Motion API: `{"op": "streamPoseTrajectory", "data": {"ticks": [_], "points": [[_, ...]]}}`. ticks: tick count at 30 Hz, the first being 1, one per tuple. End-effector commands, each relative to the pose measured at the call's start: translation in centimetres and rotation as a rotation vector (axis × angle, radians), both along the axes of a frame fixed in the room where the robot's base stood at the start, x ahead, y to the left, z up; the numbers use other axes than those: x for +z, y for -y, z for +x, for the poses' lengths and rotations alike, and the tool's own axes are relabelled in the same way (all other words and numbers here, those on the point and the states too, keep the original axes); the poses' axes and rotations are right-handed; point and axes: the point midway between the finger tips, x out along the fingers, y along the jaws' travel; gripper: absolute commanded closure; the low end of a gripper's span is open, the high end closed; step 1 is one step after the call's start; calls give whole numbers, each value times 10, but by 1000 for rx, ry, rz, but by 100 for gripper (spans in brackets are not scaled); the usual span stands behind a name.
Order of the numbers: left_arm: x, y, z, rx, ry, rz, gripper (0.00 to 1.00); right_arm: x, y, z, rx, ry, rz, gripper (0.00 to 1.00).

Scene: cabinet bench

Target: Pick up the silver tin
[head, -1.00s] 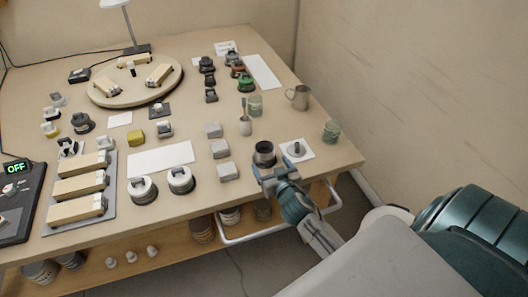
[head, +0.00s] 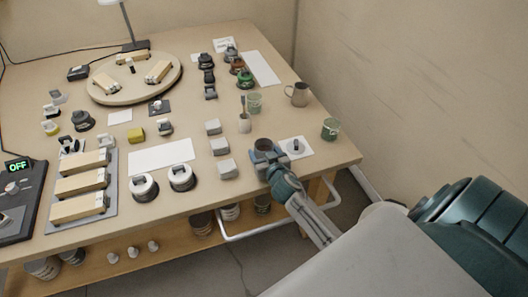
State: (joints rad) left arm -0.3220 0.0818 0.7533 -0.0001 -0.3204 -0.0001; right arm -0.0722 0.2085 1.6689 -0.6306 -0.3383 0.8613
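The silver tin (head: 263,145) is a small, dark-grey metallic open-topped cylinder, upright near the front right of the bench in the head view. My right gripper (head: 265,154) comes in from the lower right, and its fingers reach around the sides of the tin. The gripper hides the tin's lower part. I cannot tell whether the fingers press on it or whether it still rests on the bench. My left gripper is not in view.
A white card with a small grey piece (head: 296,148) lies just right of the tin. Grey blocks (head: 228,168) are to the left. A white rail (head: 262,231) runs below the bench's front edge.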

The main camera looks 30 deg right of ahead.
Motion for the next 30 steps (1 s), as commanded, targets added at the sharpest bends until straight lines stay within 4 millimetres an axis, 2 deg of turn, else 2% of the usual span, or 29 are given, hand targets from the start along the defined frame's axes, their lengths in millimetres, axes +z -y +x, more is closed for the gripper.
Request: {"op": "streamPoseTrajectory", "data": {"ticks": [1, 5, 19, 30], "points": [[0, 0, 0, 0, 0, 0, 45, 0, 0, 0, 0, 0, 0, 43], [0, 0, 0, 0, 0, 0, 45, 0, 0, 0, 0, 0, 0, 69], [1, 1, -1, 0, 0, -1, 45, 6, 0, 0, 0, 2, 0, 70], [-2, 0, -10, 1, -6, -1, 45, 32, 0, 0, -1, 4, 0, 70]]}}
